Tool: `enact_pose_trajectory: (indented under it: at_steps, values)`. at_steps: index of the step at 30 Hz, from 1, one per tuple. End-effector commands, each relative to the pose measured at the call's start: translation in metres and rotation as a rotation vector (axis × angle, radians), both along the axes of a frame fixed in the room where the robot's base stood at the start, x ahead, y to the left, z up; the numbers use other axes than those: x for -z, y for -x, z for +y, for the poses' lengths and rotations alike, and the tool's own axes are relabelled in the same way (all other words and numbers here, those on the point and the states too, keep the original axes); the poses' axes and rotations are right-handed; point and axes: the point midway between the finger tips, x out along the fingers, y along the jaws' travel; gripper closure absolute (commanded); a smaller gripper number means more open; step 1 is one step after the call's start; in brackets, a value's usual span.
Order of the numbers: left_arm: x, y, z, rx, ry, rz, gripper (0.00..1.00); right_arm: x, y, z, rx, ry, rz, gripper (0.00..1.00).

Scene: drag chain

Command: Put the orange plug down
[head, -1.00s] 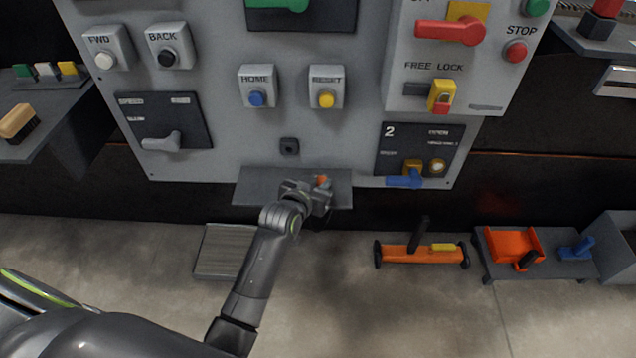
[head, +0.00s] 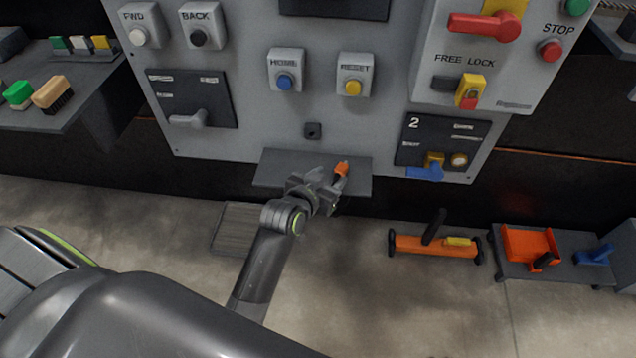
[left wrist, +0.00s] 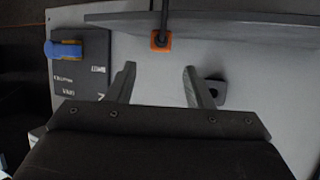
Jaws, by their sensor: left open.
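The orange plug (head: 341,168) is at the small grey shelf (head: 275,170) under the panel, near the shelf's right part. In the left wrist view, which is upside down, the orange plug (left wrist: 160,41) shows at the shelf (left wrist: 250,31), with a dark cable running from it. I cannot tell exactly how it rests. My left gripper (head: 328,192) is just in front of the shelf. In the left wrist view the fingers of the left gripper (left wrist: 158,82) are apart and empty, with the plug beyond their tips. My right gripper is not in view.
A dark socket (head: 312,130) is in the panel above the shelf. A blue handle (head: 425,172) sticks out at the panel's lower right. An orange tool (head: 435,246) and a low stand with an orange tray (head: 528,246) are on the floor at right.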

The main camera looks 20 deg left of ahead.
Motion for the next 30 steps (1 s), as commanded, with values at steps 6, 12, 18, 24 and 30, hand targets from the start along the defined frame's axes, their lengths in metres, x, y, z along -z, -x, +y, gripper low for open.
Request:
enact_pose_trajectory:
  at_steps: [6,12,18,24,30]
  values:
    - [-0.016,0.037,0.004,-0.002,0.001,0.001,0.53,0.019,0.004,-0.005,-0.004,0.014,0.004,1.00]
    - [-0.022,0.051,0.006,0.001,0.000,0.001,0.53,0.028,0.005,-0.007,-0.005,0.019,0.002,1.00]
    - [-0.022,0.053,0.006,0.001,0.000,0.001,0.53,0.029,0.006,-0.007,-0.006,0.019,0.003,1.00]
    - [0.038,0.083,0.017,-0.011,0.000,0.179,0.53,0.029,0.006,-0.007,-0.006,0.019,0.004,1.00]
    - [0.168,0.195,0.050,-0.082,0.010,0.633,0.53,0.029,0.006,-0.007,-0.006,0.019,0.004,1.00]
